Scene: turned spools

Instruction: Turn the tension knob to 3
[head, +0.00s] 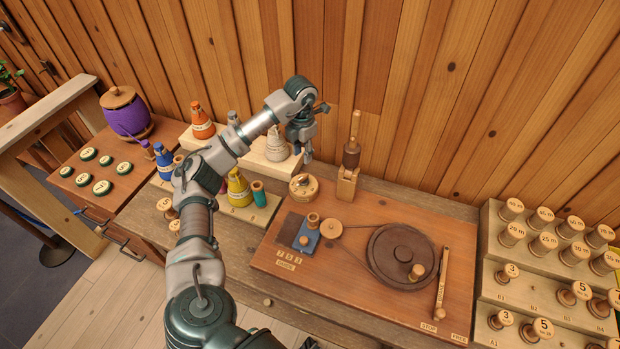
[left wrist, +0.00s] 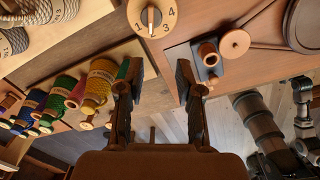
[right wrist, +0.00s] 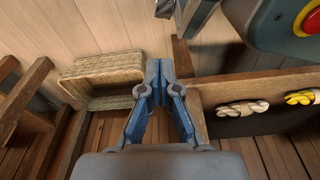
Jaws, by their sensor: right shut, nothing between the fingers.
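The tension knob (head: 304,186) is a round pale wooden dial at the back left of the winder board. In the left wrist view the knob (left wrist: 151,17) is at the top edge, with numerals up to 4 around it and a pale mark on its grip. My right gripper (right wrist: 159,72) is shut and empty, away from the knob and out of the head view.
The winder board (head: 345,290) carries a dark wheel (head: 402,254), a blue block (head: 305,236) and an upright wooden post (head: 348,180). A woven basket (right wrist: 100,75) is near my right gripper.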

